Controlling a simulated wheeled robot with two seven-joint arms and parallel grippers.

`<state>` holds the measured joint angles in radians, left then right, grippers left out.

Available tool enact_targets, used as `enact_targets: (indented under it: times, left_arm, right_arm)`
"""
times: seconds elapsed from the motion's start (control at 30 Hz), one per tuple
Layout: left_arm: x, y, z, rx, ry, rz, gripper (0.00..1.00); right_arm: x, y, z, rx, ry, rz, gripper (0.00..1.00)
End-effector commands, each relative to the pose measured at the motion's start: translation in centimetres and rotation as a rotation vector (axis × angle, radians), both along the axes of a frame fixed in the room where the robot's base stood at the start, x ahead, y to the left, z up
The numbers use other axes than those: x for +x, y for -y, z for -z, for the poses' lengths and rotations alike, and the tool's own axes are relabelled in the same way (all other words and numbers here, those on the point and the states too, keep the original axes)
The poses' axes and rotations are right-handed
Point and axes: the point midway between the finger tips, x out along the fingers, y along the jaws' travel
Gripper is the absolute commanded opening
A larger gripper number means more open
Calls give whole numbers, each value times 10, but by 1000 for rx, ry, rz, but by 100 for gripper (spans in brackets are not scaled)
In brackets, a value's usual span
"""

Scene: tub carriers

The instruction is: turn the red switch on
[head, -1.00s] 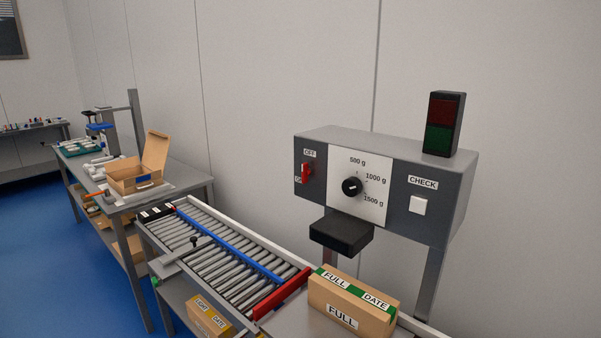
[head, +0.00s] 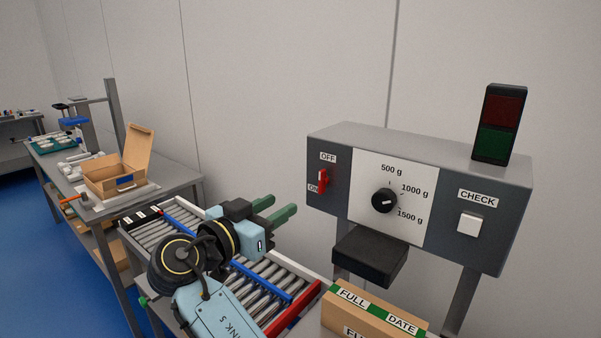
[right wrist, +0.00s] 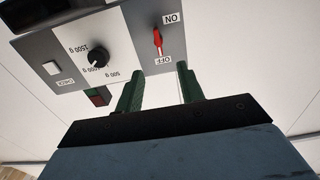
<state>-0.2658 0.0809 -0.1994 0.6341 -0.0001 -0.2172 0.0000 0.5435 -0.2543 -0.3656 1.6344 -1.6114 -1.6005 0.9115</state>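The red switch (head: 322,180) is on the left part of the grey control box's front, with an OFF label above it and an ON label at its lower left. I cannot clearly tell which way its lever points. It also shows upside down in the right wrist view (right wrist: 158,42). My right gripper (head: 284,207) is open and empty, to the left of and below the switch in the head view, apart from it. In the right wrist view the green fingers (right wrist: 158,78) are spread, with the switch beyond the gap. My left gripper is out of view.
The control box (head: 475,240) also carries a black dial (head: 384,200) and a white CHECK button (head: 469,224). A dark red-green lamp (head: 499,125) stands on top. Below are a black block (head: 370,256), a FULL carton (head: 375,310) and the roller conveyor (head: 262,292).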

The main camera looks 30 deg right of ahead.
Motion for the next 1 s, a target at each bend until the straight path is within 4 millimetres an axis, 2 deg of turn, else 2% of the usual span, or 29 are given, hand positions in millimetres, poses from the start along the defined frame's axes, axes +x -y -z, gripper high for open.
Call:
enact_targets:
  times: [0.07,0.17,0.3,0.4,0.57,0.7,0.83,1.0]
  left_arm:
    - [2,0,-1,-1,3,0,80]
    - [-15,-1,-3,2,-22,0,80]
    - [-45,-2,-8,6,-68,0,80]
    - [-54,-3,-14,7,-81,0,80]
    - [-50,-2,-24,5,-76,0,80]
    - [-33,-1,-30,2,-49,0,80]
    - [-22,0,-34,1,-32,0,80]
    - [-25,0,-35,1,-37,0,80]
  right_arm:
    - [1,1,-1,-2,3,1,38]
    - [4,9,-2,-4,4,3,38]
    - [13,32,-4,-5,2,4,38]
    - [21,52,-4,-5,2,5,38]
    - [34,83,-4,-5,2,4,38]
    - [43,105,-3,-5,2,3,38]
    - [48,117,-2,-3,0,2,38]
    - [51,123,-1,-3,1,0,38]
